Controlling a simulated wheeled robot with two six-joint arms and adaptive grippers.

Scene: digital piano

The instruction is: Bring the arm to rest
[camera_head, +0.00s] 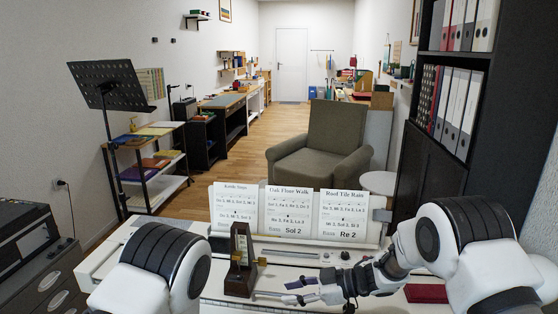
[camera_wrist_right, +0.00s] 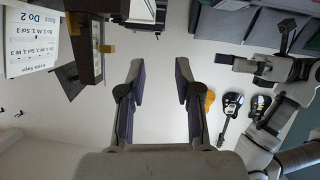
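My right gripper (camera_head: 285,291) is in front of the piano's music cards, pointing left, beside the dark wooden metronome (camera_head: 240,262). In the right wrist view its two fingers (camera_wrist_right: 160,80) are spread apart with nothing between them. My right arm (camera_head: 385,270) reaches in from the right, bent low over the white piano (camera_head: 285,246). My left arm (camera_head: 155,265) shows only as a white and black link at lower left; its gripper is hidden in the head view. Another arm end with dark fingers (camera_wrist_right: 250,66), apparently my left gripper, shows at the right of the wrist view.
Three music cards (camera_head: 290,212) stand upright at the back of the piano. A dark red item (camera_head: 425,293) lies to the right. An armchair (camera_head: 320,145) and a round white table (camera_head: 378,183) stand behind; a music stand (camera_head: 108,86) is at left, a binder shelf (camera_head: 455,80) at right.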

